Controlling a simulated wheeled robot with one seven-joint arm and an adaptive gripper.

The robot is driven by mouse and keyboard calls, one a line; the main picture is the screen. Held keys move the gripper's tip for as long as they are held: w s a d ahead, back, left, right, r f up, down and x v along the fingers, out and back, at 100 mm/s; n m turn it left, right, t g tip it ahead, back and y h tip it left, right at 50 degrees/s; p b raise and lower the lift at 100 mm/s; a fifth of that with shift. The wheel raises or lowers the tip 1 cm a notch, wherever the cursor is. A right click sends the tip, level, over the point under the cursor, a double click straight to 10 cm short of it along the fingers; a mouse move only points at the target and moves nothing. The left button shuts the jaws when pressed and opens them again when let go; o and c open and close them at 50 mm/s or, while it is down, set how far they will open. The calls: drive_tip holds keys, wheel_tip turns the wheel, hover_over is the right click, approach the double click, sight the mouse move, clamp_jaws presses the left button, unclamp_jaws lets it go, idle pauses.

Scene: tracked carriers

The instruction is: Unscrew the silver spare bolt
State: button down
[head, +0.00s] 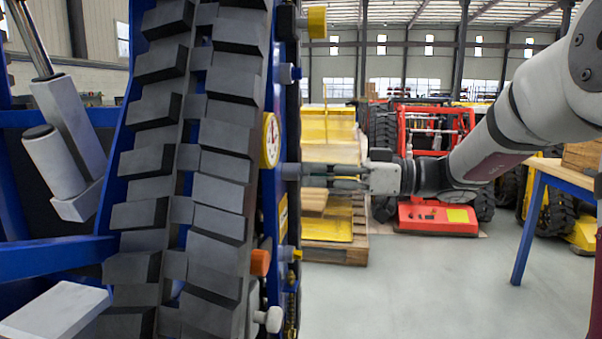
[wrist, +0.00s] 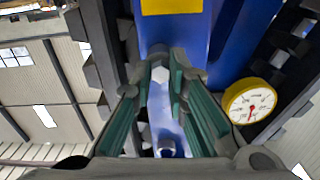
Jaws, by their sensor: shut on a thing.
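The silver bolt (wrist: 160,77) has a pale hexagonal head and sits between my fingertips in the wrist view. In the head view its grey end (head: 289,171) stands out sideways from the blue carrier (head: 266,205) just below the dial. My gripper (head: 307,172) reaches in level from the right and is shut on the bolt. In the wrist view my gripper (wrist: 160,68) has its green-padded fingers on both sides of the head. The fingertips partly hide the bolt, and its thread is not visible.
A yellow-rimmed gauge (wrist: 250,101) is close beside my fingers. An orange knob (head: 261,262) and a yellow knob (head: 317,22) project from the carrier. A table (head: 560,172) stands at right; the floor between is clear.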

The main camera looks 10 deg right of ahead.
drive_tip(key=c, duration=1.7)
unclamp_jaws()
drive_tip(key=shift+r, duration=0.2)
drive_tip(key=shift+f, duration=0.1)
